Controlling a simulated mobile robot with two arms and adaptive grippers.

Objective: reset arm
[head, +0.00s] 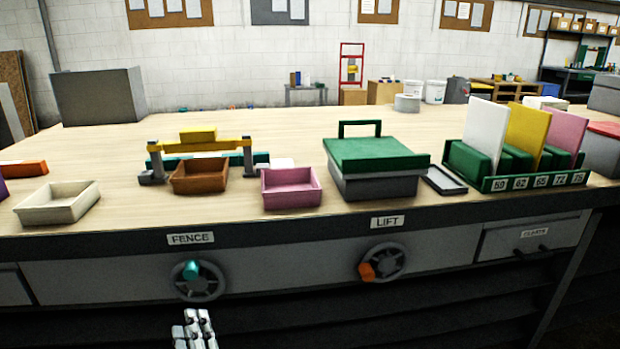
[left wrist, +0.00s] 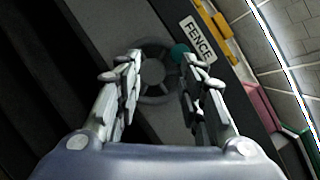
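My left gripper (head: 195,329) shows at the bottom edge of the head view, below the FENCE handwheel (head: 198,281) and apart from it in the picture. In the left wrist view my left gripper (left wrist: 165,66) has its two fingers spread with nothing between them. The grey FENCE handwheel (left wrist: 156,88) with its teal knob (left wrist: 180,53) lies beyond the fingers. My right gripper is in neither view.
The bench front carries a LIFT handwheel (head: 383,262) with an orange knob, and a drawer (head: 533,237). On the bench top are a cream bin (head: 57,204), brown bin (head: 199,177), pink bin (head: 291,188), green-lidded box (head: 375,168) and numbered rack (head: 535,181).

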